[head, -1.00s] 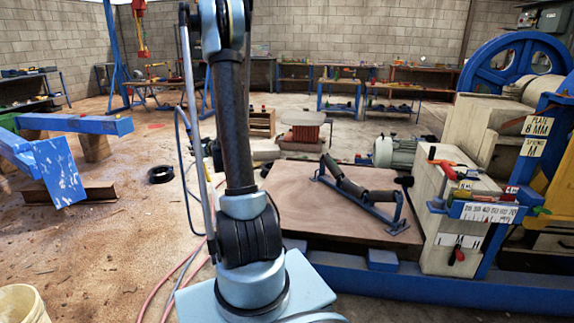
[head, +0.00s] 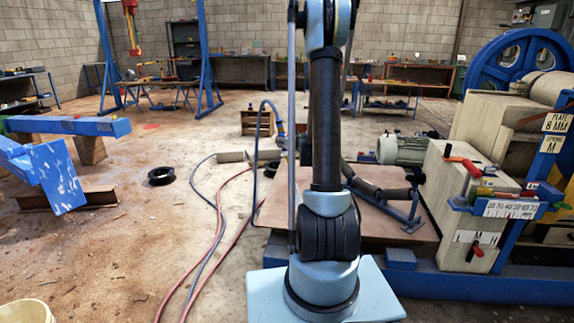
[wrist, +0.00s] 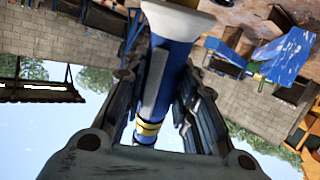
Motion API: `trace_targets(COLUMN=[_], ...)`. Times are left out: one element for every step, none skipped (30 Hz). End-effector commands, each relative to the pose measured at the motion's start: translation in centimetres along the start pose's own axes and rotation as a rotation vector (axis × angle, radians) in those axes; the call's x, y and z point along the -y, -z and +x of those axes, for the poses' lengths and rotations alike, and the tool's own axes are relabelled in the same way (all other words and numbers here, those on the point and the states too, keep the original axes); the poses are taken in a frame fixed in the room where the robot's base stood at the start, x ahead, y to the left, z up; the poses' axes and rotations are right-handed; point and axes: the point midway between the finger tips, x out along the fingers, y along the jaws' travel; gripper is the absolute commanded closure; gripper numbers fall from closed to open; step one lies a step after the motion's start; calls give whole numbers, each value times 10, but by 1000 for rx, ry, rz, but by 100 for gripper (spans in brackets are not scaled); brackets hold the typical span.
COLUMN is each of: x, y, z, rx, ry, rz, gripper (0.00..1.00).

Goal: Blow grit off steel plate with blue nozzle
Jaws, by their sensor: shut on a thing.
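In the wrist view, my gripper (wrist: 158,105) is shut on the blue nozzle (wrist: 169,70), which has a silver strip, a yellow band and a pale end. In the head view, my arm hides most of the gripper; a blue piece (head: 282,131) with a dark hose shows just left of the arm. A pale tan cylinder (head: 233,157) points left there; I cannot tell whether it belongs to the nozzle. The flat brown plate (head: 271,212) lies low behind my arm, partly hidden by it. Grit on it is too small to make out.
A blue roller frame (head: 403,222) rests on the plate's right part.

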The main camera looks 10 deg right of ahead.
Motion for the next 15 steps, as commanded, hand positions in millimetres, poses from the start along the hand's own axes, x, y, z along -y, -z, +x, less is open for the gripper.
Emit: trace_targets(x=[0, -1, -1, -2, -2, -2, -2, -2, -2, -2, -1, -1, -1, -1, -2], y=[0, 0, 0, 0, 0, 0, 0, 0, 0, 0, 0, 0, -1, -1, -2], z=[0, 0, 0, 0, 0, -1, -1, -1, -1, 0, 0, 0, 1, 2, 5], rx=[0, 0, 0, 0, 0, 0, 0, 0, 0, 0, 0, 0, 1, 2, 4], ry=[0, -1, -1, -1, -2, -2, -2, -2, -2, -2, -2, -1, 1, 3, 8], rz=[0, 0, 1, 1, 1, 1, 1, 1, 1, 1, 1, 0, -1, -2, -5], gripper=[100, 100, 100, 100, 100, 100, 100, 100, 100, 100, 100, 100, 100, 100, 100])
